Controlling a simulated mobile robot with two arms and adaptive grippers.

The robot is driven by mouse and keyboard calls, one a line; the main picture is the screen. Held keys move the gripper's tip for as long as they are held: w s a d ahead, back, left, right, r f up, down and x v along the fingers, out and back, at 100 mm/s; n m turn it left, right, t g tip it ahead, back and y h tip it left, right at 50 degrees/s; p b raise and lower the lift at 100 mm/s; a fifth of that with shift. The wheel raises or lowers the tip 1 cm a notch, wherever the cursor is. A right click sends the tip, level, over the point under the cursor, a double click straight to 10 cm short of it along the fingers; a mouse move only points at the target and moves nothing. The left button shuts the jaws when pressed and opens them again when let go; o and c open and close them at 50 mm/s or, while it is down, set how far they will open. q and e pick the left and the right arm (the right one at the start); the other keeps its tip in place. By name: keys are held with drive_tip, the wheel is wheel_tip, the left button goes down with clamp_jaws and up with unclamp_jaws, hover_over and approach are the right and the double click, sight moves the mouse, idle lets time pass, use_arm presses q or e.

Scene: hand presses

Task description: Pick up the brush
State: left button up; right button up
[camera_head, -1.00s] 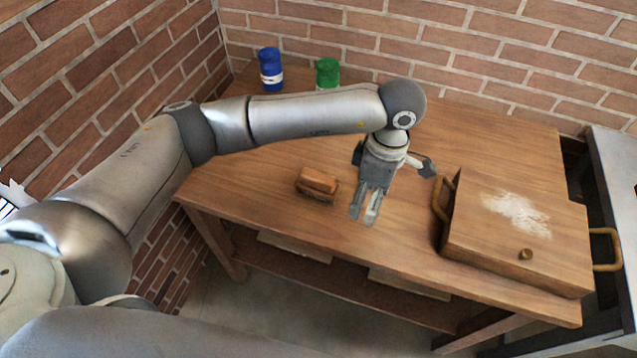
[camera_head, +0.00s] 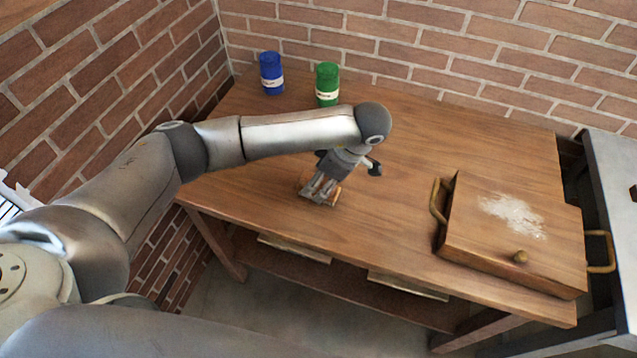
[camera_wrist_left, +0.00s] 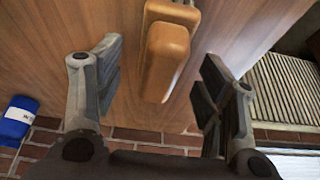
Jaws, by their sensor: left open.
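The brush (camera_head: 334,197) is a small brown wooden block on the table, mostly hidden behind my left gripper in the head view. In the left wrist view the brush (camera_wrist_left: 166,58) shows as a rounded orange-brown wooden body between the fingers, with part cut off by the top edge. My left gripper (camera_head: 318,195) is over the brush, pointing down. In the left wrist view the left gripper's fingers (camera_wrist_left: 160,75) stand wide apart, one on each side of the brush, with gaps on both sides. My right gripper is not in view.
The wooden table (camera_head: 400,215) has free room in its middle. A wooden box (camera_head: 485,250) with brass handles and white powder on top stands at the right. A blue jar (camera_head: 271,75) and a green jar (camera_head: 327,84) stand at the back near the brick wall.

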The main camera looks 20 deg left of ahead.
use_arm(q)
drive_tip(key=shift+x, duration=1.05)
drive_tip(key=c, duration=1.1)
drive_tip(key=shift+c, duration=0.2)
drive_tip(key=shift+r, duration=0.1)
drive_tip(key=shift+r, duration=0.55)
drive_tip(key=s+d+r+b, duration=0.1)
drive_tip(key=s+d+r, duration=0.6)
drive_tip(key=s+r, duration=0.4)
drive_tip(key=shift+s+d+r+b, duration=0.3)
drive_tip(key=shift+s+r+b, duration=0.1)
drive_tip(key=shift+s, duration=0.05)
